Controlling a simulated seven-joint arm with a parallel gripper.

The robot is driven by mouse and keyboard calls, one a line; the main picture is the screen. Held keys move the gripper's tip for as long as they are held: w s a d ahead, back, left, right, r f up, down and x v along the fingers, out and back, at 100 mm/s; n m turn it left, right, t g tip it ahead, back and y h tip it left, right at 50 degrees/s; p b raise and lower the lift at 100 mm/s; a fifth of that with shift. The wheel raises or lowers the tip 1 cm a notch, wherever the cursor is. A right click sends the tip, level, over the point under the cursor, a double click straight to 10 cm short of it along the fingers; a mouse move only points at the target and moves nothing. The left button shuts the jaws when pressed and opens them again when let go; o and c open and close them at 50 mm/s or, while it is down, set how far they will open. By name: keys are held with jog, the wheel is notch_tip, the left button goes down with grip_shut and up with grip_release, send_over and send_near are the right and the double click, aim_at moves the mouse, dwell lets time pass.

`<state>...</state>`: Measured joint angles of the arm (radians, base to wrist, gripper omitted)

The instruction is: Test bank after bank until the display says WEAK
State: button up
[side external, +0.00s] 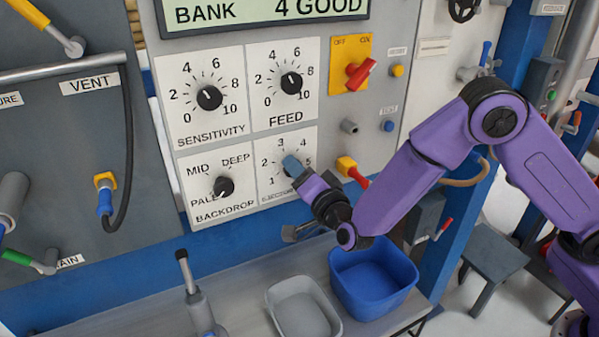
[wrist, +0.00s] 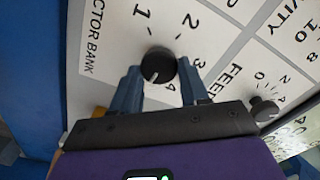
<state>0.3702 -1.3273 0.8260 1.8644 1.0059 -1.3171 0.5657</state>
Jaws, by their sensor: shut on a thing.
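The display (side external: 265,12) reads BANK 4 GOOD at the top of the side view. My gripper (side external: 292,166) is at the lower right dial of the panel, its fingers hiding most of that dial's knob. In the wrist view, my gripper (wrist: 160,77) is shut on the round black bank knob (wrist: 159,64), one finger on each side. The dial plate (wrist: 113,55) reads "CTOR BANK", with 1 to 4 readable around the knob. A blue button (side external: 388,126) under a small TEST label sits to the right on the panel, apart from my gripper.
Sensitivity (side external: 210,98), feed (side external: 291,83) and backdrop (side external: 223,187) knobs surround the bank dial. A red switch (side external: 361,73) on a yellow plate and a red-handled valve (side external: 352,171) stick out to the right. A blue bin (side external: 372,282) and grey tray (side external: 302,308) stand below.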

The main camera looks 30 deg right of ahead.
jog(key=shift+m, duration=0.4)
jog(key=o, duration=1)
jog(key=shift+s, duration=0.1)
jog(key=s, duration=1.7)
jog(key=shift+s, duration=0.15)
jog(key=shift+a, duration=0.1)
